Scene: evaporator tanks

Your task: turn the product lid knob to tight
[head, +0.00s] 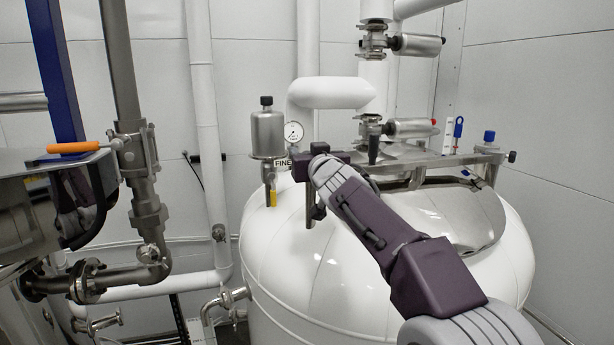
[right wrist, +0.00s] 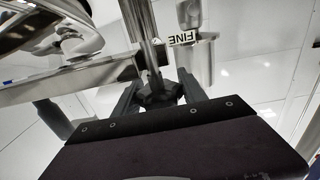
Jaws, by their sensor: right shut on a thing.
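The product lid knob (right wrist: 159,94) is a dark lobed knob on a metal rod (right wrist: 140,22), seen in the right wrist view. My right gripper (right wrist: 158,88) has one finger on each side of it and is shut on it. In the head view my right arm reaches in from the lower right, and the right gripper (head: 312,160) is at the left end of the lid's cross bar (head: 440,162). There the knob is largely hidden by the gripper. The shiny lid (head: 462,215) lies on the white tank (head: 320,275). My left gripper is not in view.
A metal canister (head: 267,135), a pressure gauge (head: 294,131) and a FINE label (head: 283,163) are close to the left of my right gripper. White pipes (head: 335,93) rise behind it. Steel piping (head: 145,210) and an orange handle (head: 75,148) are at the left.

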